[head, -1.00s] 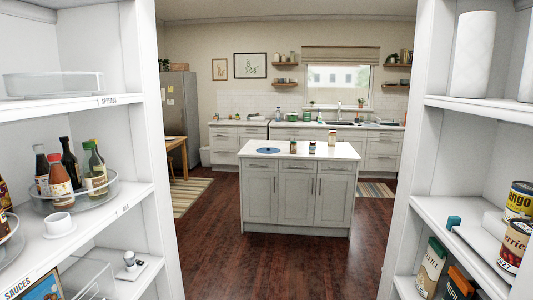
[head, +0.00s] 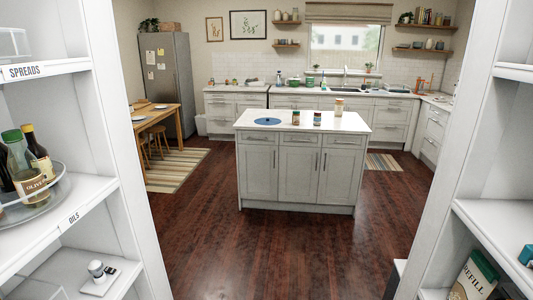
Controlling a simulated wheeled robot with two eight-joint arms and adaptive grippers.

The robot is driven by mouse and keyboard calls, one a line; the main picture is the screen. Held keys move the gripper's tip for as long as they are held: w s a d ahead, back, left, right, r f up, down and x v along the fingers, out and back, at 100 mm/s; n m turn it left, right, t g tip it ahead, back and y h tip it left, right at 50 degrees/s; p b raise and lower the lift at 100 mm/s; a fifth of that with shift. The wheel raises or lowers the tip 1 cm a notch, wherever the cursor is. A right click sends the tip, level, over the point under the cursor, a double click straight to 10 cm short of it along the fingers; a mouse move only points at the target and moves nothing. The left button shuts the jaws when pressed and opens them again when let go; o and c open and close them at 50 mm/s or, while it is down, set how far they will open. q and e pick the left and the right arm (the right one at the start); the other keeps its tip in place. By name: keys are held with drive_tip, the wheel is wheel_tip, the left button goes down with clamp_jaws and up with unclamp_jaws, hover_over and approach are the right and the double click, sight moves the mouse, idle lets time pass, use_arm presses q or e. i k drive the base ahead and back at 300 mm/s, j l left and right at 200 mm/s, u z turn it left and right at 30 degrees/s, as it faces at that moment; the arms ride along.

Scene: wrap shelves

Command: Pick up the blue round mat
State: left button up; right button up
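The blue round mat (head: 267,121) lies flat on the left part of the white top of the kitchen island (head: 300,170), some way ahead of me in the head view. Nothing appears to stand on it. Neither of my grippers shows in the head view.
White pantry shelves flank me, with bottles (head: 25,170) at left and a box (head: 474,277) at right. The wooden floor (head: 265,250) between is clear. A table (head: 160,118) stands back left.

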sight(268, 120)
drive_tip(key=i+z, duration=0.2)
drive_tip(key=i, duration=2.2)
